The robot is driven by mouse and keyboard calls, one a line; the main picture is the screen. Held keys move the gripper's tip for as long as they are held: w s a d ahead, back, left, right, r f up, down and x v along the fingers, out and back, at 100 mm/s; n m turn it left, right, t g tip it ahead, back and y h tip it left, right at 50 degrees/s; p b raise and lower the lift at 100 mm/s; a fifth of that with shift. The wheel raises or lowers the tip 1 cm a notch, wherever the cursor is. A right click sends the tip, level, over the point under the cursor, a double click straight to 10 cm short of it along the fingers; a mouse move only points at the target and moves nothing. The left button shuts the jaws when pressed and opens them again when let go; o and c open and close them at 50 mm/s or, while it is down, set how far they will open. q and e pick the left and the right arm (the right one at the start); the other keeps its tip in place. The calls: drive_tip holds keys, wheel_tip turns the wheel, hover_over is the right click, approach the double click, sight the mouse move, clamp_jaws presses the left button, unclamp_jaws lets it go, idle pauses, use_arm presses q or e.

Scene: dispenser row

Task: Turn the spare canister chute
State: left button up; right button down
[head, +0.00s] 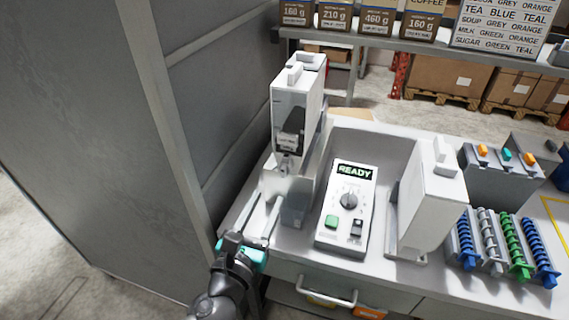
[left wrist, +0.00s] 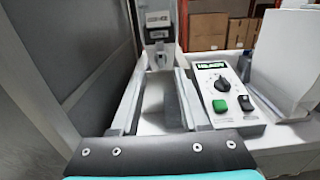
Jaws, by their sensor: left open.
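A tall white canister (head: 312,90) with a clear front and a dark label stands at the back left of the counter. A small grey spout, which looks like its chute (head: 284,163), is low on its front; it also shows in the left wrist view (left wrist: 159,58). My left gripper (head: 271,197) is open just in front of and below this spout. In the left wrist view its two fingers (left wrist: 161,76) point toward the canister, apart, with only a pale surface visible between them. A second white canister (head: 432,205) stands to the right. No label marks either one as spare.
A control box (head: 345,205) reading READY, with a knob and buttons, stands between the canisters. Several coloured spiral augers (head: 515,250) lie at the right. A grey cabinet wall (head: 235,110) is close on the left. A drawer handle (head: 326,293) is below the counter.

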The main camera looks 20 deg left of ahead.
sight(283, 170)
use_arm(q)
drive_tip(key=w, duration=0.7)
drive_tip(key=w+p, duration=0.1)
drive_tip(key=w, duration=0.3)
drive_tip(key=shift+w+d, duration=0.2)
drive_tip(key=shift+d, duration=0.05)
drive_tip(key=shift+c, duration=0.3)
clamp_jaws()
